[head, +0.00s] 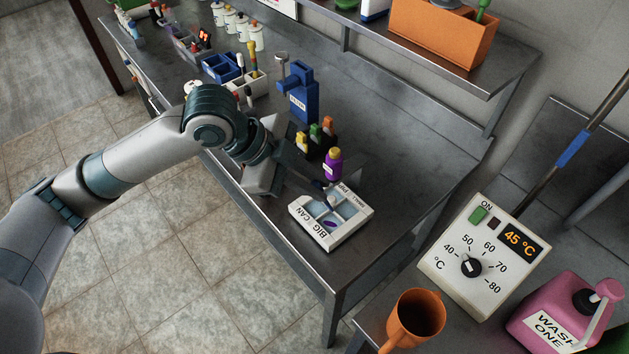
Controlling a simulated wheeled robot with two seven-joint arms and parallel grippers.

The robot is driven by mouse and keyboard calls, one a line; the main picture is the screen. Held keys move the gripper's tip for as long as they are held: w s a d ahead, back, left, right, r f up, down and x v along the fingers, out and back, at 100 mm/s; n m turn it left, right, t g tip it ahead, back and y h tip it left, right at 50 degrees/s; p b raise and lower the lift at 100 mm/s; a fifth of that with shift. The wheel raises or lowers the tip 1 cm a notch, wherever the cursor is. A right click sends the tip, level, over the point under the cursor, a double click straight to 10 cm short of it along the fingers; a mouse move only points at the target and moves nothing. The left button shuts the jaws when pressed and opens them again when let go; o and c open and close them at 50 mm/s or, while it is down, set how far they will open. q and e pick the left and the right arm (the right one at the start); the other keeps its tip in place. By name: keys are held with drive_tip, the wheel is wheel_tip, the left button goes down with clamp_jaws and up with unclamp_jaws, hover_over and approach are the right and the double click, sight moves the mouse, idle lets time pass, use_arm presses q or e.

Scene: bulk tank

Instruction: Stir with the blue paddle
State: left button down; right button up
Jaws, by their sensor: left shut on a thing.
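The white tray (351,229) has several compartments, with bluish and purple contents in some and a label reading BIG CAN. My right gripper is out of view.
A purple bottle (333,164) with a yellow cap stands just behind the tray, with several small bottles and a blue dispenser (299,98) beyond. A control box (484,254) reading 45 °C, an orange jug (412,322) and a pink canister (565,313) stand at lower right. The bench's right part is clear.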

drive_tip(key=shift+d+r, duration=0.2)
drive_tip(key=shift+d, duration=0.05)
use_arm(q)
drive_tip(key=shift+p, duration=0.45)
drive_tip(key=shift+f+b, duration=0.6)
drive_tip(key=shift+f, duration=0.7)
wheel_tip(320, 180, down, 5)
drive_tip(key=shift+r+b, duration=0.15)
drive_tip(key=shift+b, duration=0.55)
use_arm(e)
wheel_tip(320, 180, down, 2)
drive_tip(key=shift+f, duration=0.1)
use_arm(q)
drive_tip(key=shift+w+a, duration=0.1)
drive_tip(key=shift+a, duration=0.05)
